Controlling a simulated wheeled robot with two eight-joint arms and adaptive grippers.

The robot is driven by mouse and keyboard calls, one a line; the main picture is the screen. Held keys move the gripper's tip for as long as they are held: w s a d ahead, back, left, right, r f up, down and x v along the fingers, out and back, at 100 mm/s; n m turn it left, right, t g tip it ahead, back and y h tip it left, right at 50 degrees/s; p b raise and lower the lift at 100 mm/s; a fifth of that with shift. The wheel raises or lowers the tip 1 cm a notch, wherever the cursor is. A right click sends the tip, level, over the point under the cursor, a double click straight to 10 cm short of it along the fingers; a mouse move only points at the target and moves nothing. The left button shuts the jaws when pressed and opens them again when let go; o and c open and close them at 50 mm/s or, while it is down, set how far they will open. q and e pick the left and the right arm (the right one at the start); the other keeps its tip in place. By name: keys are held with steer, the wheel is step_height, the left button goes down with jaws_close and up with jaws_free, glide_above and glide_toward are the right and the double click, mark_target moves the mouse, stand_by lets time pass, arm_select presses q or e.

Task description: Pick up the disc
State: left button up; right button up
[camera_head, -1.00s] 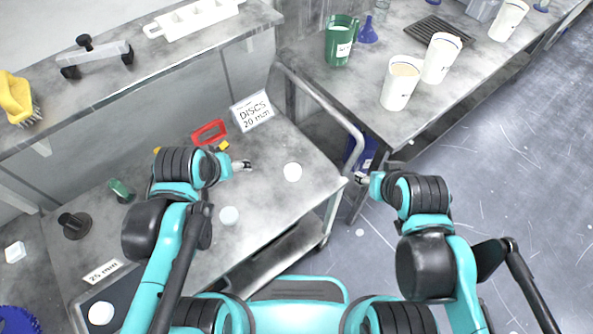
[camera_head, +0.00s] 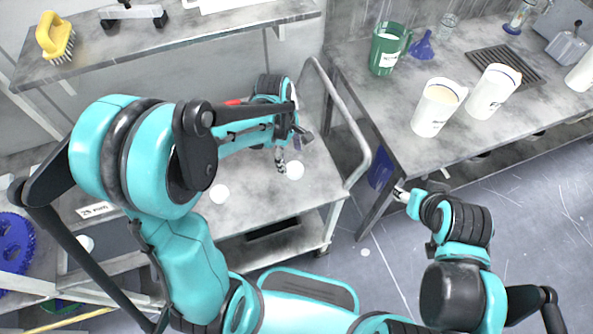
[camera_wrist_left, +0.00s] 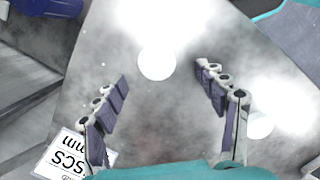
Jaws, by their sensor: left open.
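A white disc (camera_head: 295,170) lies flat on the grey cart top near its right side. A second white disc (camera_head: 219,194) lies further left. My left gripper (camera_head: 281,165) is open and empty, pointing down just left of the first disc in the head view. In the left wrist view that disc (camera_wrist_left: 157,64) shows ahead of the gap between the open fingers (camera_wrist_left: 158,100). The other disc (camera_wrist_left: 260,125) is right of the fingers, partly hidden. My right gripper (camera_head: 400,194) is away from the discs, beside the right-hand table; its jaws are too small to read.
A cart rail (camera_head: 340,125) bounds the right side. White jugs (camera_head: 438,107) and a green jug (camera_head: 388,48) stand on the right-hand table.

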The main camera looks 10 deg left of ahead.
mark_target(295, 168)
arm_select(q)
steer(key=f+b, duration=0.1)
steer(key=f, duration=0.2)
steer(key=d+f+b, duration=0.1)
steer(key=f, duration=0.1)
steer(key=shift+w+f+b, duration=0.15)
steer(key=shift+w+b, duration=0.05)
steer(key=shift+b, duration=0.1)
steer(key=c, duration=1.4)
steer(key=shift+o, duration=0.2)
